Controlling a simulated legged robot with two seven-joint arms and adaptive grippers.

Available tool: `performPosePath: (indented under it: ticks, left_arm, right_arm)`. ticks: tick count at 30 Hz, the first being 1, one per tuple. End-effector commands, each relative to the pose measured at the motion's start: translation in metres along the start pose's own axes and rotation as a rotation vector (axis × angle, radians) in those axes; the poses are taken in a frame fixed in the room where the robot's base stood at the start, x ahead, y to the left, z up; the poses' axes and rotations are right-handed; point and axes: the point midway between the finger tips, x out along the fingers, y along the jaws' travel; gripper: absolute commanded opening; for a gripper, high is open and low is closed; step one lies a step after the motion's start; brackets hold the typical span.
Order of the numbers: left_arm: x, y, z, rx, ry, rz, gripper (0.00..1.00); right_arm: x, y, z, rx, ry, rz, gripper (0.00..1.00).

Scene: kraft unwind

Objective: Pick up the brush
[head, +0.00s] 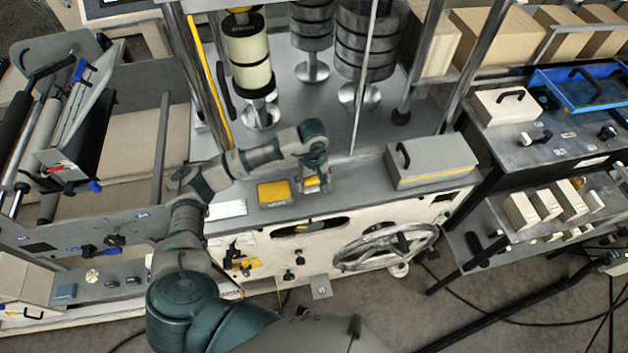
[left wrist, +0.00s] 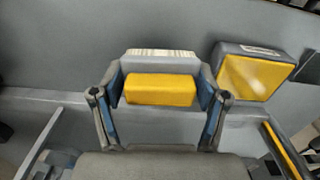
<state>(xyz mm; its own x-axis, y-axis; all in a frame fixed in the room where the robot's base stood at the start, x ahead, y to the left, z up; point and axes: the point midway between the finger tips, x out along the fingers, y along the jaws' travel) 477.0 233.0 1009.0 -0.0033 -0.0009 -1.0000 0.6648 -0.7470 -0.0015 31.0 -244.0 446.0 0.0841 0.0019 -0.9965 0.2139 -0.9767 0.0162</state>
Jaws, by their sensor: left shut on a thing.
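The brush is a small block with a yellow face, a grey body and a pale striped strip along its far edge; it shows in the left wrist view (left wrist: 160,90) between the fingers. In the head view the brush (head: 312,186) is partly hidden beneath my left gripper (head: 315,172), at the front part of the grey machine top. My left gripper, also in the left wrist view (left wrist: 160,105), is shut on the brush with one finger on each side. I cannot tell whether the brush touches the surface. My right gripper is not in view.
A yellow-topped grey block (head: 274,193) lies just left of the brush. A grey box with a yellow stripe (head: 432,162) stands to the right. Upright rollers (head: 249,60) and metal posts rise behind. A handwheel (head: 386,247) is on the front panel below.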

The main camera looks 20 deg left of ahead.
Motion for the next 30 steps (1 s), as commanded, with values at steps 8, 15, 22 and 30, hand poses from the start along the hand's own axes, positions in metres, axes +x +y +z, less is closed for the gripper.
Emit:
performPosePath:
  ticks: [8, 15, 22, 30]
  left_arm:
    - [-0.005, -0.029, 0.068, 0.005, 0.002, 0.001, 0.37]
    - [-0.010, -0.048, 0.113, 0.002, 0.001, 0.002, 0.37]
    - [-0.013, -0.054, 0.127, -0.001, 0.001, 0.000, 0.37]
    - [-0.013, -0.054, 0.128, -0.002, 0.001, 0.001, 0.69]
  right_arm:
    - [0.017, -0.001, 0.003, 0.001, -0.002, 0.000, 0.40]
    - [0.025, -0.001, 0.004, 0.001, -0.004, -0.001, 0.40]
    - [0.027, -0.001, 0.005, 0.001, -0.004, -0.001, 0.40]
    - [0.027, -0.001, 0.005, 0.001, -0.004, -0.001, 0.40]
